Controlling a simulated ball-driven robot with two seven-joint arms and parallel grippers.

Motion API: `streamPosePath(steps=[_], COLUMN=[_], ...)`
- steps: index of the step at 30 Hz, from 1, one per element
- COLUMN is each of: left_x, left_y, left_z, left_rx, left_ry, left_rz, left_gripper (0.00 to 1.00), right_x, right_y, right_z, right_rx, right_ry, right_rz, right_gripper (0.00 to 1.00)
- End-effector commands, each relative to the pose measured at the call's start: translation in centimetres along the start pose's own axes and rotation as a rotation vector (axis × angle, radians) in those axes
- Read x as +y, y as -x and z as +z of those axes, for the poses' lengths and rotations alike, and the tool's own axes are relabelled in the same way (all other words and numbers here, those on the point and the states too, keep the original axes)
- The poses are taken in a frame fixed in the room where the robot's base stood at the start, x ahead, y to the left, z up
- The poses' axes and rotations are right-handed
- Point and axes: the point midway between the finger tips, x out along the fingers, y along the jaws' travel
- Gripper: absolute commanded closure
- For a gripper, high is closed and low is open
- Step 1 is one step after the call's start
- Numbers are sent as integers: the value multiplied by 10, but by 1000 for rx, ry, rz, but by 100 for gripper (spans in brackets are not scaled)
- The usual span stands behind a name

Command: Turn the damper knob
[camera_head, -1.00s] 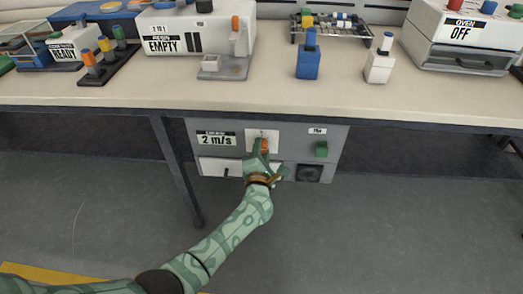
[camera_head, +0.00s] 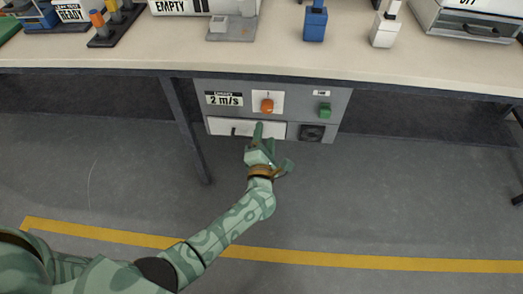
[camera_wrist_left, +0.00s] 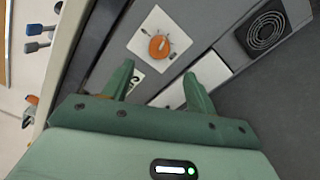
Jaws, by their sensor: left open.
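The orange knob (camera_head: 267,106) sits on a white square plate in the grey control panel (camera_head: 232,116) under the bench. In the left wrist view the knob (camera_wrist_left: 159,47) shows ahead of the fingers, with a pale pointer mark on it. I cannot tell for certain that it is the damper knob. My left gripper (camera_head: 266,137) is open and empty, just below and in front of the knob, apart from it. In the left wrist view the two green fingers (camera_wrist_left: 159,88) are spread. My right gripper is not in view.
A green knob (camera_head: 325,110) and a dark round vent (camera_head: 312,132) are on the panel's right. A "2 m/s" display (camera_head: 224,99) is on its left. A white drawer front (camera_head: 220,126) is below. The bench top (camera_head: 270,50) overhangs the panel. The floor in front is clear.

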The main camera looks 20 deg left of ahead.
Motion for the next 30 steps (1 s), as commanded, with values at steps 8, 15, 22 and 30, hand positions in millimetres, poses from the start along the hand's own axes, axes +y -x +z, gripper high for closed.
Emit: streamPosePath(steps=[8, 15, 22, 30], left_x=[0, -1, -1, -1], left_y=[50, 59, 58, 58], left_z=[1, 0, 0, 0], left_rx=[-1, 0, 0, 0], left_ry=[0, 1, 0, 0], left_rz=[-1, -1, -1, -1], left_gripper=[43, 43, 43, 43], right_x=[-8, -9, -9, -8], right_y=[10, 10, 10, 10], right_z=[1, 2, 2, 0], right_rx=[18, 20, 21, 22], right_ry=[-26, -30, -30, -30], right_rz=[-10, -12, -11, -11], right_gripper=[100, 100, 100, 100])
